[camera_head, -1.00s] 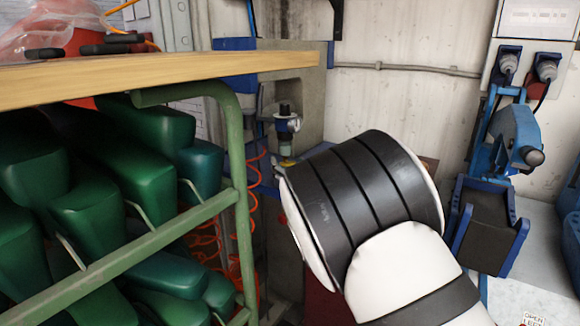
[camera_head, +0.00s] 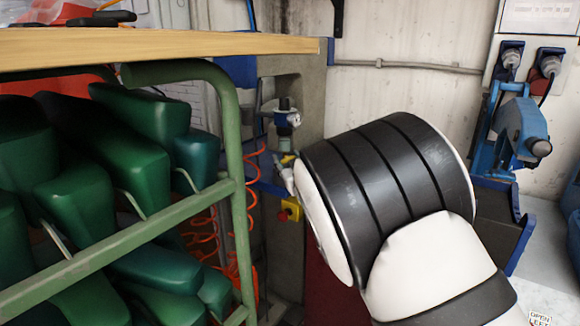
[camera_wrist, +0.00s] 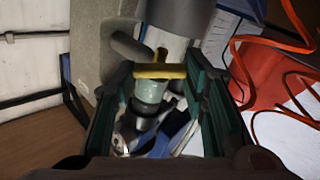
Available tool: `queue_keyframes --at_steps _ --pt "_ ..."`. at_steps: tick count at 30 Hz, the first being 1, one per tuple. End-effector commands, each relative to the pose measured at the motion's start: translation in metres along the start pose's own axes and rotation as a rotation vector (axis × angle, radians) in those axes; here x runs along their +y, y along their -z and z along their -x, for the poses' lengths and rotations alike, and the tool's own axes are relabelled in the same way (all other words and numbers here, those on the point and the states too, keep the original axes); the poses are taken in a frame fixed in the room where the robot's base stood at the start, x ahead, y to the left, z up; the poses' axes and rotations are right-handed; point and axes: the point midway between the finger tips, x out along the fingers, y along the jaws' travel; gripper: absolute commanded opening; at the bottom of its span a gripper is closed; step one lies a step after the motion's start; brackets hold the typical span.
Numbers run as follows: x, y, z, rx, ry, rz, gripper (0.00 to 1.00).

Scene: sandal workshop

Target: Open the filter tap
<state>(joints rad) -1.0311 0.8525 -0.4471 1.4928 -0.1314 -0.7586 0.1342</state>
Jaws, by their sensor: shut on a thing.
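The filter unit (camera_head: 287,117) is mounted on the grey column at the back, with a yellow tap piece (camera_head: 287,159) below it. In the wrist view, the yellow tap handle (camera_wrist: 160,71) lies crosswise between my fingertips, in front of the filter's pale green bowl (camera_wrist: 151,90). My gripper (camera_wrist: 160,75) is shut on this handle, one dark green finger at each end. In the head view, my large black and white arm link stands right of the filter and my gripper is mostly hidden.
A green rack (camera_head: 236,170) with several green shoe lasts (camera_head: 130,160) stands at left under a wooden tabletop (camera_head: 150,44). Orange coiled hose (camera_head: 252,195) hangs beside the column. A red button on a yellow box (camera_head: 291,209) is below the filter. A blue machine (camera_head: 515,130) stands at right.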

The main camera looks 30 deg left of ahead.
Motion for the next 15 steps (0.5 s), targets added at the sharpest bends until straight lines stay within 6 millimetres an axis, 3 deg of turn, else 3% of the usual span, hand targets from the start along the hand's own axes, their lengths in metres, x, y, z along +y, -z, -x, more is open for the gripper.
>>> queue_keyframes --at_steps 6,15 --pt "-0.0005 -0.0002 -0.0001 0.001 0.0 0.099 0.12" --pt "-0.0006 0.0006 0.0 0.0 0.0 0.104 0.12"
